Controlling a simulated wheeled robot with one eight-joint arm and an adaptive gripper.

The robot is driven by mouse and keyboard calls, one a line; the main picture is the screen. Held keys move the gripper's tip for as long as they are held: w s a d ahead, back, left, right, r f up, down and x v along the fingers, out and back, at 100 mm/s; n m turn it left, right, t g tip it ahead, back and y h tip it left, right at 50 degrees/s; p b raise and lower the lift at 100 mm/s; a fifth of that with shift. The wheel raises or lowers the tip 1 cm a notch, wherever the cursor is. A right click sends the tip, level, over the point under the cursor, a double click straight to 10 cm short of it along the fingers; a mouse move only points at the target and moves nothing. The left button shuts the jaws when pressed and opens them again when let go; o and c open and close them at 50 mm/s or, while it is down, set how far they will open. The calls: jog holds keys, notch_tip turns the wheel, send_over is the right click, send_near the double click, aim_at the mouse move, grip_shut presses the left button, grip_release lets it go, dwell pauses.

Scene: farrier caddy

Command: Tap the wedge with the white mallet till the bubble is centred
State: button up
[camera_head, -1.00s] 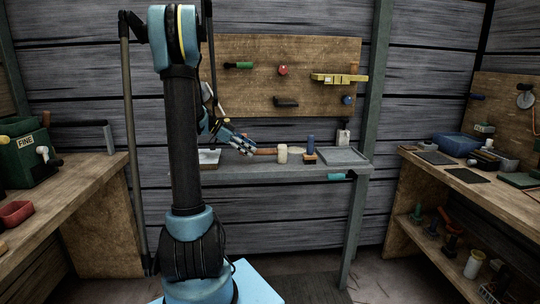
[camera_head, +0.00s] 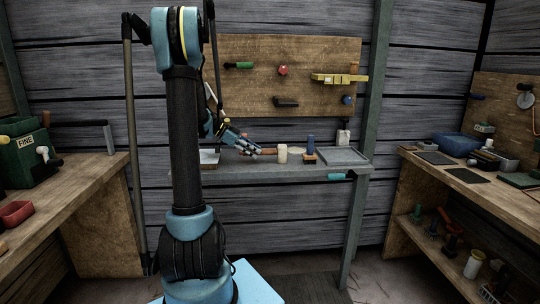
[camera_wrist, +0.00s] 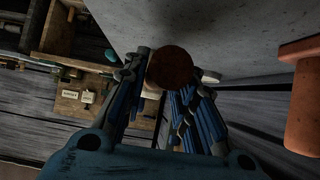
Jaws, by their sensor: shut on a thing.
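My gripper (camera_head: 254,148) is over the grey bench at the back wall, its fingers shut on the brown handle of the white mallet. The mallet's pale head (camera_head: 282,154) stands out to the right of the fingers, just above or on the bench; I cannot tell which. In the wrist view the round brown handle end (camera_wrist: 170,68) sits between the fingertips, with a bit of pale head (camera_wrist: 210,76) behind it. I cannot make out the wedge or the bubble for certain.
An orange-brown object (camera_wrist: 303,100) is at the wrist view's right edge. A pegboard (camera_head: 250,95) hangs behind.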

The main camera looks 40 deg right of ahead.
grip_shut()
jog(key=shift+r, duration=2)
jog(key=shift+c, duration=0.4)
grip_release()
grip_shut()
